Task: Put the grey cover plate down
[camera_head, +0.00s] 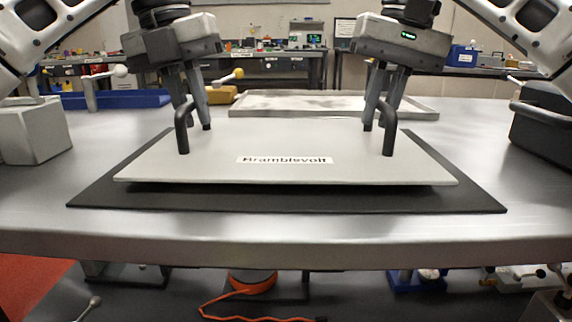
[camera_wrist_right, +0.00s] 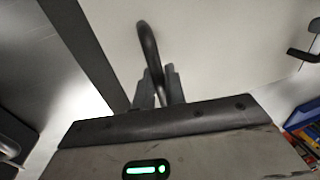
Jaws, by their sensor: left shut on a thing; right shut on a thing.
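The grey cover plate (camera_head: 290,165), labelled "Bramblsvolt" or similar, lies level over a black mat (camera_head: 400,203) on the metal table. A dark shadow shows under its front edge, and I cannot tell whether it touches the mat. It also shows in the right wrist view (camera_wrist_right: 210,60). My left gripper (camera_head: 193,122) is shut on the plate's left dark handle (camera_head: 183,135). My right gripper (camera_head: 378,120) is shut on the right dark handle (camera_head: 388,135). In the right wrist view its fingers (camera_wrist_right: 158,90) close around that handle (camera_wrist_right: 149,45).
A pale shallow tray (camera_head: 420,112) lies behind the plate. A blue tray (camera_head: 120,99) and a yellow block (camera_head: 222,95) are at the back left. A grey box (camera_head: 35,132) stands at left and a dark box (camera_head: 542,130) at right. Bare table surrounds the mat.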

